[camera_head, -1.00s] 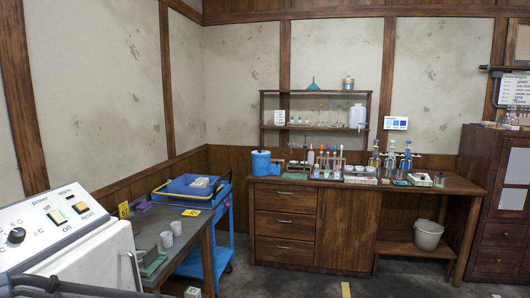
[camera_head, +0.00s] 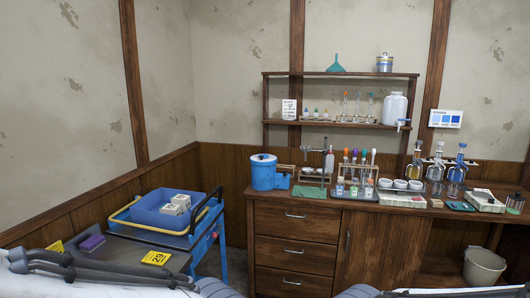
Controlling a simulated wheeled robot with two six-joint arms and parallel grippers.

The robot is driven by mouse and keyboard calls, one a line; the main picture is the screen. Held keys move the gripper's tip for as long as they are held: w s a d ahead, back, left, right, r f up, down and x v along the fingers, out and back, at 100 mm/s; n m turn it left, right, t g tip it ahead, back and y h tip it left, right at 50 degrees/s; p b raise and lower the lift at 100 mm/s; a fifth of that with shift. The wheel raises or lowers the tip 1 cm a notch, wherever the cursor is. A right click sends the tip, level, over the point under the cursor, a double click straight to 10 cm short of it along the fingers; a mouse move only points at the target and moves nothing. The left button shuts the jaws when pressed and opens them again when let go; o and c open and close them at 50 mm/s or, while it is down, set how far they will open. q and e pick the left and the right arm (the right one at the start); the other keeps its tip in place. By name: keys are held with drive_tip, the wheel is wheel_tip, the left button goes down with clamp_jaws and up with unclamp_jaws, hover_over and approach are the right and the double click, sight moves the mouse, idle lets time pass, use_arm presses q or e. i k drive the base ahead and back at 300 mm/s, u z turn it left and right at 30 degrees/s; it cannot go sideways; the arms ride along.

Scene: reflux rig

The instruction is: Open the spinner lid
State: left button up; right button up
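A blue round tub (camera_head: 263,175), which looks like the spinner, stands upright at the left end of the wooden bench. Parts of my arms show along the bottom edge, well short of the bench. Neither gripper can be made out, so nothing is seen touching the spinner.
The wooden bench (camera_head: 295,219) has drawers below; a green mat (camera_head: 309,192), tube racks and flasks stand right of the tub. A blue cart (camera_head: 218,228) with a blue tray (camera_head: 160,218) stands left. A shelf (camera_head: 340,76) hangs above. A bucket (camera_head: 484,267) stands at right.

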sight(261, 160)
drive_tip(key=i, duration=2.35)
drive_tip(key=u, duration=0.3)
